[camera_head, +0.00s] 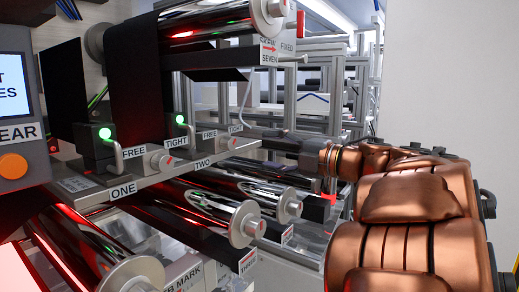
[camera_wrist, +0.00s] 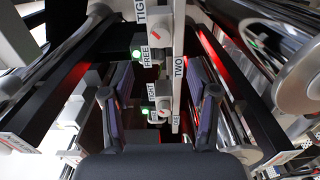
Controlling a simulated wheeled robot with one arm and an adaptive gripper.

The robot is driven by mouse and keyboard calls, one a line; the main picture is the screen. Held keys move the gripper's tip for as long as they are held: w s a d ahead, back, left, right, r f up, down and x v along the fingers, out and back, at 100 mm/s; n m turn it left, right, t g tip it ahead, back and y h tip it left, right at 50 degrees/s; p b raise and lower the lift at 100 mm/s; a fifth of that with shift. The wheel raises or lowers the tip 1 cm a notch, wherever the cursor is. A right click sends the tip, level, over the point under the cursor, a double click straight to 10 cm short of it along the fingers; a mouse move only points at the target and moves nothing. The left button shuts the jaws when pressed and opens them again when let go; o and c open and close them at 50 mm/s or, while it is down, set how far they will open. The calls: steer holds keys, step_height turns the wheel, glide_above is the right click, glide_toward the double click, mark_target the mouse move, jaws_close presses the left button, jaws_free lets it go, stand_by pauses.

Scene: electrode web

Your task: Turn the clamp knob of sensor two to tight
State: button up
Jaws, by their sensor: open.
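The clamp knob of sensor two (camera_head: 226,142) is a small grey knob between the FREE and TIGHT labels on the metal rail. In the wrist view this knob (camera_wrist: 162,37) bears a slanted red mark, near the top of the picture. Which label the mark points to is hard to tell. The TWO label (camera_head: 202,163) is on the rail's front edge. My gripper (camera_wrist: 160,76) is open and empty, its dark fingers apart on both sides of the rail's labels. In the head view it is dark, just right of the knob, and its fingertips are unclear.
Sensor one's knob (camera_head: 161,160) sits further left on the same rail, above the ONE label (camera_head: 123,190). Green-lit sensors (camera_head: 182,119) stand behind the knobs. Shiny rollers (camera_head: 245,222) lie below and a large roller (camera_head: 268,17) above. A pale wall fills the right.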

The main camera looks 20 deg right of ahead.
steer(key=shift+v, duration=0.95)
